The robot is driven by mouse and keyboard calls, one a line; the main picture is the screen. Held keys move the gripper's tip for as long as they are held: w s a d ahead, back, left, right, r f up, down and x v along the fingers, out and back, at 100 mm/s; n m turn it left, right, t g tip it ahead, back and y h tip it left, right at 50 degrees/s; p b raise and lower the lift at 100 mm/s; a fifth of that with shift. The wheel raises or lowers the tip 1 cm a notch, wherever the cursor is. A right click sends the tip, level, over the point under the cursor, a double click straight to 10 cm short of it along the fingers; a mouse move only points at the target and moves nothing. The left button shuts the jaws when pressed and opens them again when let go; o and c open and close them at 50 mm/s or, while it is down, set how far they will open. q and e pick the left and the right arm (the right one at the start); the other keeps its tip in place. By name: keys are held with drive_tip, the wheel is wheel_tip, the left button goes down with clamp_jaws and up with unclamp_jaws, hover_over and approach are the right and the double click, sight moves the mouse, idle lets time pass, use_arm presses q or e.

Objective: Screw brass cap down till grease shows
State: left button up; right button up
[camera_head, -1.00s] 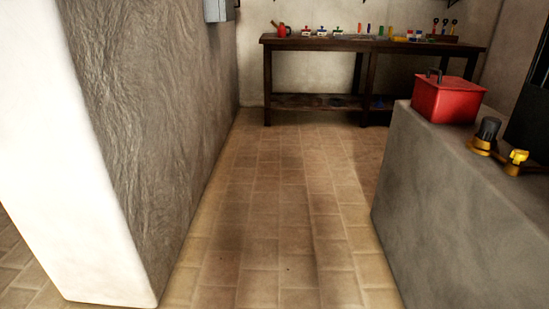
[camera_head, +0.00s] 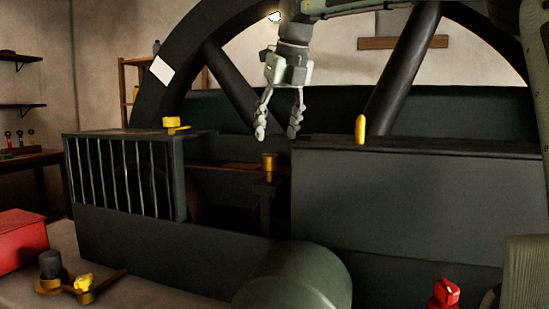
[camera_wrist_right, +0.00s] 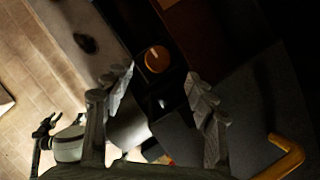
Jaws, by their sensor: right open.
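The brass cap (camera_head: 268,161) is a small golden cylinder on a dark post in the gap of the dark machine. The right wrist view shows it from above as a round disc (camera_wrist_right: 157,59) with a pale streak. My right gripper (camera_head: 278,133) points down, its fingers spread and empty, above the cap and slightly to its right in the head view. In the right wrist view the cap lies beyond the open fingertips (camera_wrist_right: 159,72), apart from them. No grease can be made out. My left gripper is not recognisable in either view.
A barred guard (camera_head: 120,172) stands left of the cap, a dark housing (camera_head: 400,200) right. A yellow lever (camera_head: 360,129) rises from the housing's top. The large spoked wheel (camera_head: 185,70) is behind. A red box (camera_head: 20,238) and brass fitting (camera_head: 82,284) sit lower left.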

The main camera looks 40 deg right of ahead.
sight(270, 155)
drive_tip(key=x, duration=0.7)
drive_tip(key=shift+w+a+f, duration=0.1)
drive_tip(key=shift+w+f, duration=0.1)
drive_tip(key=c, duration=1.1)
